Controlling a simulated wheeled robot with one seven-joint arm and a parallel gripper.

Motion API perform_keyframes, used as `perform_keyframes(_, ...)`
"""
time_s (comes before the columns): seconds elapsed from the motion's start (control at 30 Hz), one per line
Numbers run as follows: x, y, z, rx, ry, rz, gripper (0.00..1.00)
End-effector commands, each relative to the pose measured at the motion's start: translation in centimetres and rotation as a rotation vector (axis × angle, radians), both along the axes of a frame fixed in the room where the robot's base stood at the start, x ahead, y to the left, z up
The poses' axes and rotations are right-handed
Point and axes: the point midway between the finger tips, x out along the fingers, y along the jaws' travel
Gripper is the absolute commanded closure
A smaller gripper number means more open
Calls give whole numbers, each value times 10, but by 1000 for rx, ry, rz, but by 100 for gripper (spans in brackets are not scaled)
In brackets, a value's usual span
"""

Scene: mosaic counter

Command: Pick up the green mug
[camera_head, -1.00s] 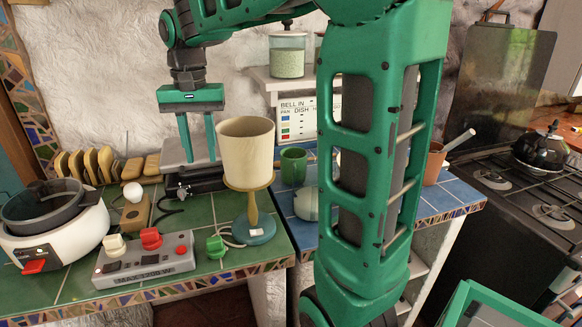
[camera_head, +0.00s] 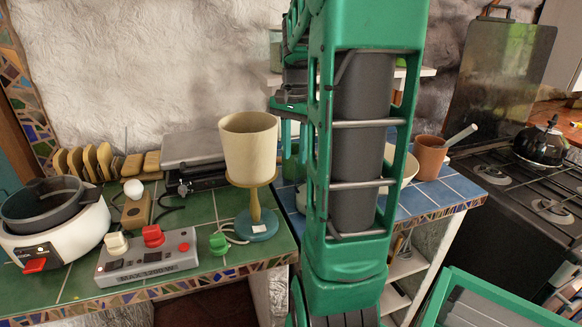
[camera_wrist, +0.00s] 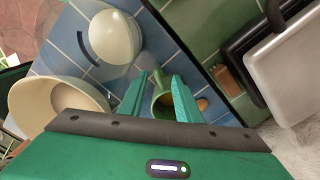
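The green mug (camera_head: 289,170) stands on the blue-tiled counter beyond the lamp, mostly hidden by my arm in the head view. In the wrist view the green mug (camera_wrist: 161,104) shows between my two green fingers, partly covered by them. My gripper (camera_wrist: 161,78) is open, with one finger on each side of the mug in that picture. I cannot tell whether the fingers touch it or how far above it they are. In the head view my gripper (camera_head: 289,138) points down over the mug's place, partly behind my arm.
The lamp with a cream shade (camera_head: 249,150) stands close left of the mug. A rounded white object (camera_wrist: 112,37) and a cream bowl (camera_wrist: 50,103) are nearby on the blue tiles. A terracotta pot (camera_head: 429,160) stands right. A grey appliance (camera_head: 192,150) sits behind the lamp.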

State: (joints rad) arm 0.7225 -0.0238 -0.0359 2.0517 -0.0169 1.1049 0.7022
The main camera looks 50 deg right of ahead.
Motion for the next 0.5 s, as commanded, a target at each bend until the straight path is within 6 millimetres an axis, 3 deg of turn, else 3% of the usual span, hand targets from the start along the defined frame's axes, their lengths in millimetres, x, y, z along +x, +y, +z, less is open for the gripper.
perform_keyframes(0.5, -7, 2, -52, 0, 0, 1, 69)
